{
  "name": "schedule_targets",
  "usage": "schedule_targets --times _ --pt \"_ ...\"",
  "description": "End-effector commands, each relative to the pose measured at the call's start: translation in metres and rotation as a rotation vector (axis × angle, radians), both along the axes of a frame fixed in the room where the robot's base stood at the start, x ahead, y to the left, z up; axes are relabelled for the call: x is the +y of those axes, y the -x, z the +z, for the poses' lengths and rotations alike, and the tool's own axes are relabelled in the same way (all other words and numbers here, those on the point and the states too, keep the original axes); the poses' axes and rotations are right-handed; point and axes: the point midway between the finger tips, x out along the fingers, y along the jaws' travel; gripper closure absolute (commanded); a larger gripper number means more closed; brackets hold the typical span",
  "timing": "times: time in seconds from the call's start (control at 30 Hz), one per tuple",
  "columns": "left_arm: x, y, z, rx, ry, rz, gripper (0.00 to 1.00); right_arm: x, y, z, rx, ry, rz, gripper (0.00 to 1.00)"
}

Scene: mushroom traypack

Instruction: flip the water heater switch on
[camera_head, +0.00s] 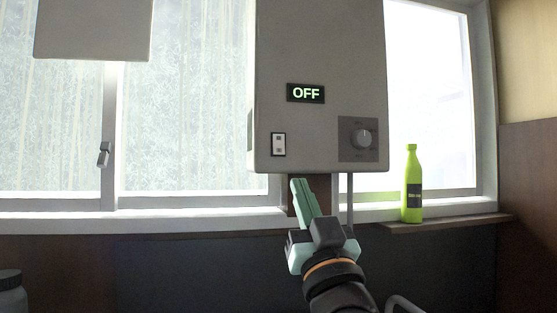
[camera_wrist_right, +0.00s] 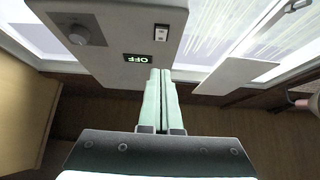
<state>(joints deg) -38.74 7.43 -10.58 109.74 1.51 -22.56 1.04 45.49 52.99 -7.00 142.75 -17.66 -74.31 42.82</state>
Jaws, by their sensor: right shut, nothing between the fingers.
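The water heater (camera_head: 320,45) is a pale box on the wall between the windows. Its display (camera_head: 305,93) reads OFF in green letters. A small white rocker switch (camera_head: 278,144) sits at its lower left, and a round dial (camera_head: 361,138) at its lower right. In the right wrist view, the heater (camera_wrist_right: 125,30) shows upside down with the switch (camera_wrist_right: 160,33) and display (camera_wrist_right: 138,59). My right gripper (camera_head: 298,182) is shut and empty, fingers pointing up, just below the heater's lower edge and right of the switch. My left gripper is not in view.
A green bottle (camera_head: 411,185) stands on the sill (camera_head: 445,222) to the right. A pale box (camera_head: 93,30) hangs at the upper left. A pipe (camera_head: 350,200) runs down from the heater. A jar (camera_head: 11,292) is at the lower left.

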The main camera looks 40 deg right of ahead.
Motion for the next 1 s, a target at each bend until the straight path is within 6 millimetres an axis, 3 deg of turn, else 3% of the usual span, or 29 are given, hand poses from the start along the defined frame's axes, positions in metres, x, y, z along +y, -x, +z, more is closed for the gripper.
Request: schedule_targets --times 0.47,0.93,1.0 --pt "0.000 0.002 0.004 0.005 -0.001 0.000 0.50 -0.004 -0.006 0.008 0.000 0.001 -0.001 1.00" --pt "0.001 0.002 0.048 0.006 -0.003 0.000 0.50 -0.040 -0.070 0.068 0.001 0.001 -0.003 1.00" --pt "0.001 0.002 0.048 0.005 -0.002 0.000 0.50 -0.045 -0.082 0.062 0.006 0.001 -0.004 1.00"
